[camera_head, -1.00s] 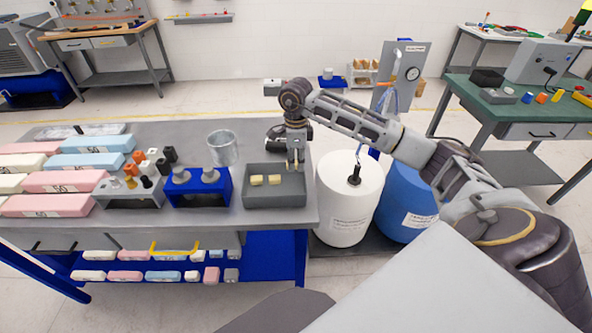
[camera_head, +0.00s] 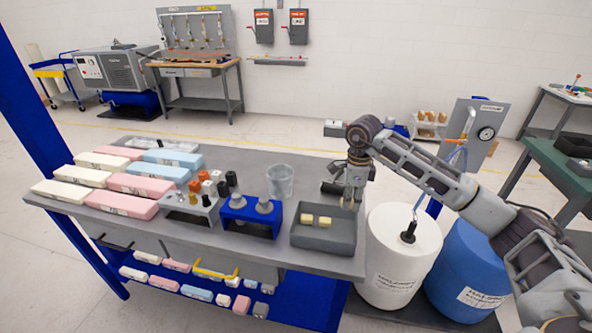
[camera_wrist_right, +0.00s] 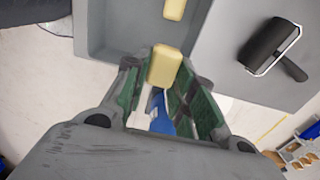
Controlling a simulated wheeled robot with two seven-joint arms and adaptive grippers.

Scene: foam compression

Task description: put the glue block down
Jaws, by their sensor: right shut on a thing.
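A pale yellow glue block (camera_wrist_right: 164,66) sits between the fingertips of my right gripper (camera_wrist_right: 165,88), which is shut on it. In the head view, my right gripper (camera_head: 350,204) points down at the back right part of the grey tray (camera_head: 325,241). The held block is hard to make out there. Two other yellow blocks, one on the left (camera_head: 307,219) and one on the right (camera_head: 324,222), lie in the tray. One loose block (camera_wrist_right: 174,9) also shows in the wrist view. I cannot tell whether the held block touches the tray floor. My left gripper is not in view.
Left of the tray stand a blue holder (camera_head: 236,222), a clear beaker (camera_head: 280,181) and a grey rack of small parts. Foam slabs (camera_head: 135,184) fill the bench's left side. A black roller (camera_wrist_right: 268,42) lies beside the tray. White (camera_head: 400,262) and blue drums stand right of the bench.

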